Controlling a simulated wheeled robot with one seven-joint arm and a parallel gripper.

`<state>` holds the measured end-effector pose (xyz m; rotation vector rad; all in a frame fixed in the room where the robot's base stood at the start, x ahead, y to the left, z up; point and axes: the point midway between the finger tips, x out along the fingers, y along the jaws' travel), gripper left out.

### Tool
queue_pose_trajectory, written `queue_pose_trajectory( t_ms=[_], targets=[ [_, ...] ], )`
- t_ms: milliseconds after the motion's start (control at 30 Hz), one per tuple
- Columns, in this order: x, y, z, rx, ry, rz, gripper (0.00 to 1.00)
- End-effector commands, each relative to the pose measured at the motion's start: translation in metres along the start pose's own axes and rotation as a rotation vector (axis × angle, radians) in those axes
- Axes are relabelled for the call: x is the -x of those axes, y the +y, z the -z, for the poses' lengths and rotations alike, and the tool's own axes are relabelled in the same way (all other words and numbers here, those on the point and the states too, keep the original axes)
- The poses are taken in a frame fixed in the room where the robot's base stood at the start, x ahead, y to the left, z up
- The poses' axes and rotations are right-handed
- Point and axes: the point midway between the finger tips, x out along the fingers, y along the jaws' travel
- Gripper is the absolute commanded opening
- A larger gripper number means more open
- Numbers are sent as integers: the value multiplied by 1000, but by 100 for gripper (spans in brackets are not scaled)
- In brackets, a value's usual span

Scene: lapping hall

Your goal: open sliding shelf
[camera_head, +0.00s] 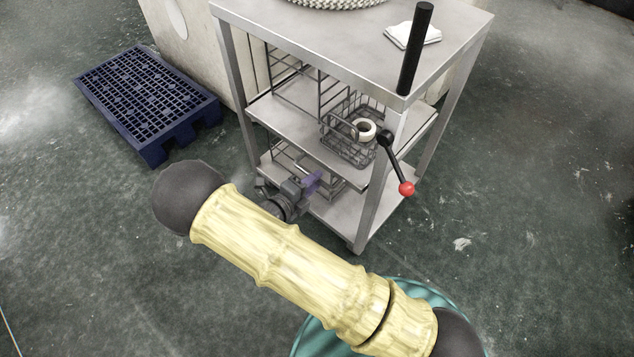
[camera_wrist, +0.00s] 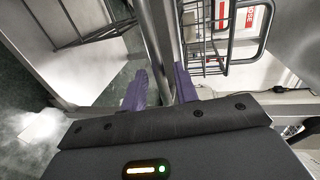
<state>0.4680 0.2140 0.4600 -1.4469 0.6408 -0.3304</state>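A grey metal cart holds a middle shelf (camera_head: 290,129) and a lower shelf (camera_head: 325,217) below its top. The frames do not clearly show which one slides. A wire basket (camera_head: 345,140) with a white tape roll (camera_head: 365,129) stands on the middle shelf. My gripper (camera_head: 313,182) is at the cart's open left side, below the middle shelf's edge and above the lower shelf. In the wrist view its purple fingers (camera_wrist: 160,88) are apart, with a grey metal bar (camera_wrist: 160,40) seen beyond the gap. Contact with the bar cannot be told.
A lever with a red knob (camera_head: 406,188) and a black upright handle (camera_head: 415,48) are at the cart's near corner. A white cloth (camera_head: 412,35) lies on top. A blue pallet (camera_head: 150,98) lies at left. A wire rack (camera_wrist: 98,33) is near my gripper. Floor at right is clear.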

Motion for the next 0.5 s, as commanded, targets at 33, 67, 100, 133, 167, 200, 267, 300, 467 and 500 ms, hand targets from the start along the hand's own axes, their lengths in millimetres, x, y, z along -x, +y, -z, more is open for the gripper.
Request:
queue_pose_trajectory(
  t_ms=[33,67,100,133,167,200,267,300,467,500],
  targets=[
    [-7,2,0,-1,2,1,30],
    [-10,2,0,-1,2,1,30],
    [-13,1,0,-1,1,0,30],
    [-15,1,0,0,1,0,30],
    [-16,1,0,-1,1,0,30],
    [-17,0,0,-1,1,0,30],
    [-18,0,0,0,0,0,30],
    [-18,0,0,0,0,0,30],
    [-18,0,0,0,0,0,28],
    [-18,0,0,0,0,0,20]
  ],
)
